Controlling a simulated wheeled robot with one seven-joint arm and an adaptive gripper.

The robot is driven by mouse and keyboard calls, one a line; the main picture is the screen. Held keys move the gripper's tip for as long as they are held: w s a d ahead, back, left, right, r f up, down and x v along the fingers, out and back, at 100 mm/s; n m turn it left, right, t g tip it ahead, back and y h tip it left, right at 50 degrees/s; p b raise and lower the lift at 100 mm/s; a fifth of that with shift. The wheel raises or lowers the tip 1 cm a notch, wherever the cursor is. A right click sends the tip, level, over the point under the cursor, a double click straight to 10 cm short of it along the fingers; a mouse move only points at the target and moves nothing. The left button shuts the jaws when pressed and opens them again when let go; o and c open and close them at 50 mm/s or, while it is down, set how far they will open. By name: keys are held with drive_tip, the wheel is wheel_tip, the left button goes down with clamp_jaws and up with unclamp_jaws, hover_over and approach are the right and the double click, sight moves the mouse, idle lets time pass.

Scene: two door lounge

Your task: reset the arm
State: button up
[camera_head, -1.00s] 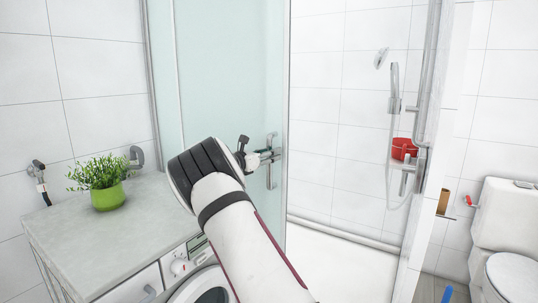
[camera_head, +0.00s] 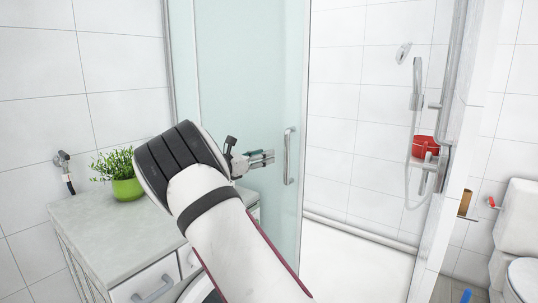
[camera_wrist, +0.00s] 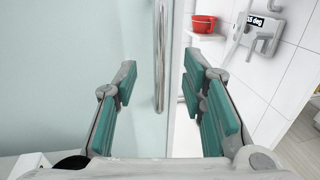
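My gripper (camera_head: 262,158) is in front of the frosted glass shower door (camera_head: 240,80), just left of its vertical metal handle (camera_head: 289,155). In the wrist view, my gripper (camera_wrist: 165,100) is open, with its teal finger pads spread wide apart. The door handle (camera_wrist: 159,55) shows between and beyond the fingers, and nothing is held. The glass door (camera_wrist: 90,50) stands open, with the shower space visible to its right. My arm reaches up from the bottom of the head view and hides part of the counter.
A grey-topped counter (camera_head: 100,235) with a green potted plant (camera_head: 125,180) is at left. A red bucket (camera_head: 425,146) sits on the shower shelf at right. A toilet (camera_head: 515,240) is at far right. The shower floor (camera_head: 350,265) is clear.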

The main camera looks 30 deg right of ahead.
drive_tip(key=shift+a, duration=0.1)
idle(0.4)
drive_tip(key=s+r+m+g+y, duration=0.1)
drive_tip(key=s+m+g+y, duration=0.55)
drive_tip(key=s, duration=1.35)
drive_tip(key=s+a+f+m+t+y, duration=0.2)
drive_tip(key=s+a+m+y, duration=0.25)
drive_tip(key=s+a, duration=0.5)
drive_tip(key=s+a+f+m+t+y, duration=0.1)
drive_tip(key=s+a+m+y, duration=0.35)
drive_tip(key=s, duration=0.85)
drive_tip(key=s+a+f+m+t+y, duration=0.2)
drive_tip(key=s+a+m, duration=0.3)
drive_tip(key=s+a, duration=0.5)
wheel_tip(320, 180, up, 13)
drive_tip(key=d+t+p, duration=0.1)
drive_tip(key=t+p, duration=0.1)
drive_tip(key=p, duration=1)
drive_tip(key=shift+s+r, duration=0.2)
drive_tip(key=shift+s, duration=0.25)
